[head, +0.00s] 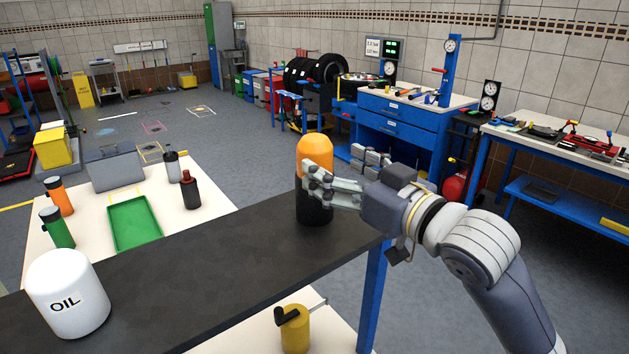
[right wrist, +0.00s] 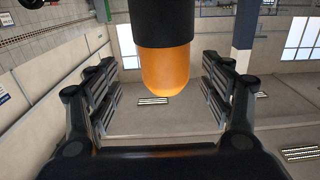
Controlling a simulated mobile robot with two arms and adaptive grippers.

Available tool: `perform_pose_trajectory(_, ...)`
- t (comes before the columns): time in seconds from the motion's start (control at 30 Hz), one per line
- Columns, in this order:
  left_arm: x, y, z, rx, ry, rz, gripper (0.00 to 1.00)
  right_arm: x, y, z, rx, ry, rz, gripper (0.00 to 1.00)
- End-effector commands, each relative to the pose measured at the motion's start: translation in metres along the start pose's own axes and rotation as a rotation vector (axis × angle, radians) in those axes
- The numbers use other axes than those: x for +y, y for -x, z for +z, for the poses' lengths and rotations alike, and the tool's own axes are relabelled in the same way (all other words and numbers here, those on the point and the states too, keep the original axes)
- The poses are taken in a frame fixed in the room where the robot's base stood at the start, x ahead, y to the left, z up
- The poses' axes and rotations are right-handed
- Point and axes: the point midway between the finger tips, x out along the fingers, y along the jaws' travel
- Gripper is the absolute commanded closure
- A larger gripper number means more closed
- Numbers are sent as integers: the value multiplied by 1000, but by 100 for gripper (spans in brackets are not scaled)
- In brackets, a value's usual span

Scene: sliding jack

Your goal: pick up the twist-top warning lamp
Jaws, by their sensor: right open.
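The warning lamp (head: 314,155) has an orange domed top and a black cylindrical base, and stands upright on the dark bench top (head: 205,265) near its right end. My right gripper (head: 320,186) comes in from the right at the lamp's middle. One set of fingers crosses in front of the lamp and the other shows to its right. In the right wrist view the lamp (right wrist: 163,65) appears upside down between the open fingers (right wrist: 163,95), with space visible on both sides. I cannot tell whether any finger touches it. My left gripper is not in view.
A white OIL container (head: 68,294) stands at the bench's left. Behind is a pale table with a green tray (head: 134,220), a grey toolbox (head: 115,168) and several bottles. A yellow canister with a black spout (head: 294,329) stands below the bench's front edge. The bench between container and lamp is clear.

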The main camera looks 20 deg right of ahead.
Motion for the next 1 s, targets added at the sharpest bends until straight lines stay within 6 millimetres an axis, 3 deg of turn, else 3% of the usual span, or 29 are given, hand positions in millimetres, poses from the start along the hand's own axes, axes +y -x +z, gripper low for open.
perform_pose_trajectory(0.17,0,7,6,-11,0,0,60,-1,-6,-1,0,1,0,26)
perform_pose_trajectory(0.5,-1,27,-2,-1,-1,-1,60,-6,-51,-1,0,0,0,26)
perform_pose_trajectory(0.8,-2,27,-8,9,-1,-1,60,-6,-56,1,0,2,0,26)
perform_pose_trajectory(0.87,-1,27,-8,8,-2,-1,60,-6,-55,1,0,2,0,38)
perform_pose_trajectory(1.0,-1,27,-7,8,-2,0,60,-6,-55,1,0,2,1,69)
